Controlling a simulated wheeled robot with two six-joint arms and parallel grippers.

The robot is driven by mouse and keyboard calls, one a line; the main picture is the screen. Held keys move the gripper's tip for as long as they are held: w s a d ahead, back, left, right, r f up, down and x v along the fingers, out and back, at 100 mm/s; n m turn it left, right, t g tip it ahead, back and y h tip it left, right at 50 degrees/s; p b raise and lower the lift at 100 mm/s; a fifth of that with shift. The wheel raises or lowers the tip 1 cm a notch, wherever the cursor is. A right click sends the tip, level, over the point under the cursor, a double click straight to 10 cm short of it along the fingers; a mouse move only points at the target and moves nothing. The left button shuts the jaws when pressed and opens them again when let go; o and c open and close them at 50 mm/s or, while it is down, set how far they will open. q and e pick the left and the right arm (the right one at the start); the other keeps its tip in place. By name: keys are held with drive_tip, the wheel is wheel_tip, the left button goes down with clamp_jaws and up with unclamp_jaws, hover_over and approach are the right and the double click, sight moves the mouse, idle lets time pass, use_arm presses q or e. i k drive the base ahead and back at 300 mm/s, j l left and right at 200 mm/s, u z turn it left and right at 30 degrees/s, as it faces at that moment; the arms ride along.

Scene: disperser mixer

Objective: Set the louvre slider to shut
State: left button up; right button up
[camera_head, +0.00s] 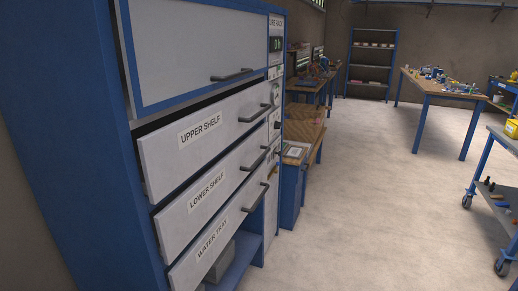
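A blue cabinet with pale grey fronts fills the left of the head view. A narrow control panel (276,88) runs down its right side, with a dark display (276,44) near the top and small controls below. The panel is seen at a steep angle, and I cannot make out which control is the louvre slider or how it is set. Neither of my grippers is in view.
The cabinet has a large upper door (195,50) and drawers labelled upper shelf (200,128), lower shelf (207,189) and water tray (212,240), with protruding handles. A wheeled cart (505,200) stands at right. The floor (370,200) between is clear.

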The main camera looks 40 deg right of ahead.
sight(275, 153)
drive_tip(key=i+l+u, duration=0.1)
drive_tip(key=l, duration=0.45)
drive_tip(key=i+l, duration=0.2)
drive_tip(key=l, duration=0.35)
drive_tip(key=i+l+u, duration=0.15)
drive_tip(key=l, duration=0.35)
drive_tip(key=i+l, duration=0.1)
drive_tip(key=l, duration=0.45)
drive_tip(key=i+l+u, duration=0.15)
drive_tip(key=l, duration=0.45)
drive_tip(key=k+j, duration=0.05)
